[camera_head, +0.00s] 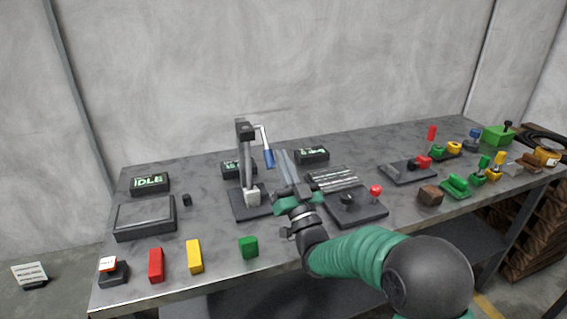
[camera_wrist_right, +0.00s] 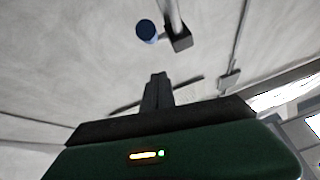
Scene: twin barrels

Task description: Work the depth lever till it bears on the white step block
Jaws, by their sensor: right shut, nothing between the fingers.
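The depth stand (camera_head: 245,155) is a grey upright on a dark base plate. Its lever ends in a blue grip (camera_head: 268,158) that hangs to the right of the upright. The white step block (camera_head: 252,197) sits on the base plate at the foot of the upright; the exact gap above it is too small to tell. My right gripper (camera_head: 282,155) points up just right of the blue grip, its fingers shut and empty. In the right wrist view the shut fingers (camera_wrist_right: 159,77) appear below the blue grip (camera_wrist_right: 147,31), apart from it. My left gripper is out of view.
A plate with a red-knobbed lever (camera_head: 375,190) and a ribbed metal plate (camera_head: 333,180) lie right of the stand. A green block (camera_head: 248,247), yellow block (camera_head: 194,256) and red block (camera_head: 156,265) stand near the front edge. Display boxes (camera_head: 150,182) stand behind.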

